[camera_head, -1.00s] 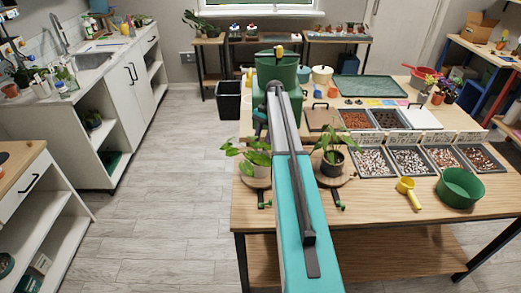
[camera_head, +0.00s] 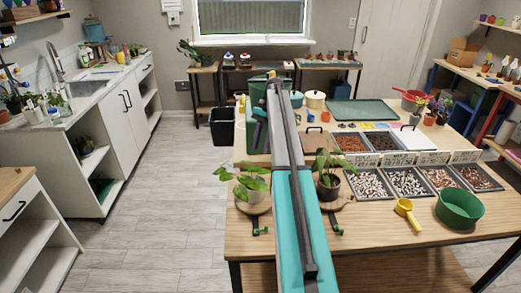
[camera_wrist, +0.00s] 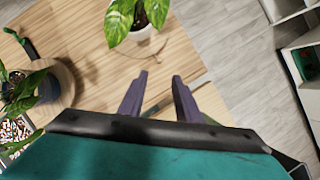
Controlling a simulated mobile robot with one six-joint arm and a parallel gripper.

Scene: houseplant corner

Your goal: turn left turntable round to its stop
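The left turntable (camera_head: 256,207) is a round wooden disc bearing a leafy plant in a white pot (camera_head: 251,192). A green piece (camera_head: 261,231) shows at its near side. In the wrist view the white pot (camera_wrist: 143,32) is at the top, beyond the fingertips. My gripper (camera_wrist: 160,76) is open and empty, its two purple-grey fingers apart over the wooden table, touching nothing that I can see. In the head view my arm hides most of the gripper. The right turntable (camera_head: 340,204) carries a plant in a dark pot (camera_head: 328,187); its green piece (camera_head: 337,229) is nearby.
The wooden table (camera_head: 400,235) also holds several trays of pebbles (camera_head: 408,183), a yellow scoop (camera_head: 406,210) and a green bowl (camera_head: 460,208) on the right. A black bin (camera_head: 222,127) stands left of the table. The floor (camera_head: 160,215) at left is clear.

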